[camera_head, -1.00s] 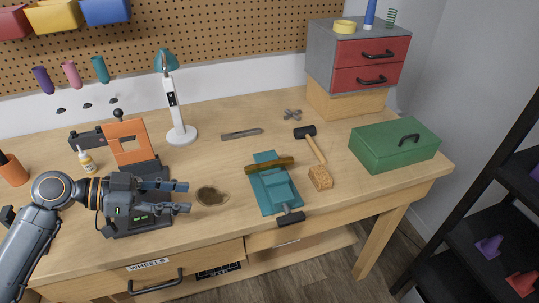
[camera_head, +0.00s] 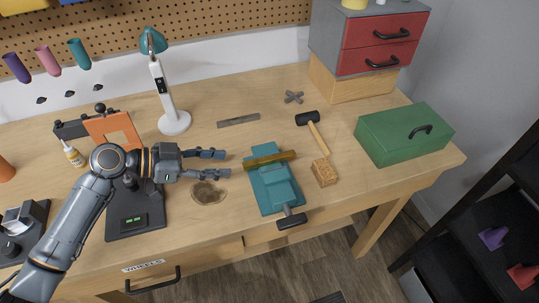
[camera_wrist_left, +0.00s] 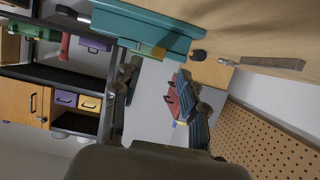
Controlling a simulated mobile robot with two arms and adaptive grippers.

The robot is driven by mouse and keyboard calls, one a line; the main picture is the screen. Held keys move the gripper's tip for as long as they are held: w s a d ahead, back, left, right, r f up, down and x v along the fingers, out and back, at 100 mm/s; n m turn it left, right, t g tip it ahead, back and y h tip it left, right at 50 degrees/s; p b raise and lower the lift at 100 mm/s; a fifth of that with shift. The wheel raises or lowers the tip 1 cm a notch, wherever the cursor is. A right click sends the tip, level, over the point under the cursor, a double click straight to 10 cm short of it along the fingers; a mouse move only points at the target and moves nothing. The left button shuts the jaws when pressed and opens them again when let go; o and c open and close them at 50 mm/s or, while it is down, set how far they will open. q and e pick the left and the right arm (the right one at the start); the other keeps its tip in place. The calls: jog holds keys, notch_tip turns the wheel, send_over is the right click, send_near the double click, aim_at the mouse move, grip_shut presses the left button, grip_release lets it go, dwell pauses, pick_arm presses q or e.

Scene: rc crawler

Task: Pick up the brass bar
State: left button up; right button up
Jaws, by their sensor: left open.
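The brass bar (camera_head: 271,160) is a brown-gold bar lying across the top of the teal vise (camera_head: 276,190) on the workbench. Its left end points toward my left gripper. My left gripper (camera_head: 219,164) is open and empty, to the left of the bar with a gap of bare bench between them. Its two fingers point right, toward the vise. In the left wrist view the open fingers (camera_wrist_left: 162,88) frame the scene, and the teal vise (camera_wrist_left: 165,33) shows at the top. A yellowish end there looks like the bar. My right gripper is not in view.
A brown round patch (camera_head: 208,193) lies below the fingers. A hammer (camera_head: 313,131), a sponge-like block (camera_head: 324,172) and a green toolbox (camera_head: 404,134) are right of the vise. A lamp (camera_head: 172,119) and a flat grey strip (camera_head: 238,121) are behind.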

aim_at(244, 164)
pick_arm(q)
jog(key=shift+w+d, duration=0.1)
jog(key=shift+d, duration=0.15)
jog(key=shift+w+d+f+p, duration=0.1)
jog(key=shift+w+d+p, duration=0.1)
jog(key=shift+d+p, duration=0.85)
jog(key=shift+p+x, duration=0.35)
jog(key=shift+x, duration=0.8)
jog(key=shift+d+f, duration=0.2)
jog(key=shift+f, duration=0.2)
jog(key=shift+c, duration=0.5)
grip_shut()
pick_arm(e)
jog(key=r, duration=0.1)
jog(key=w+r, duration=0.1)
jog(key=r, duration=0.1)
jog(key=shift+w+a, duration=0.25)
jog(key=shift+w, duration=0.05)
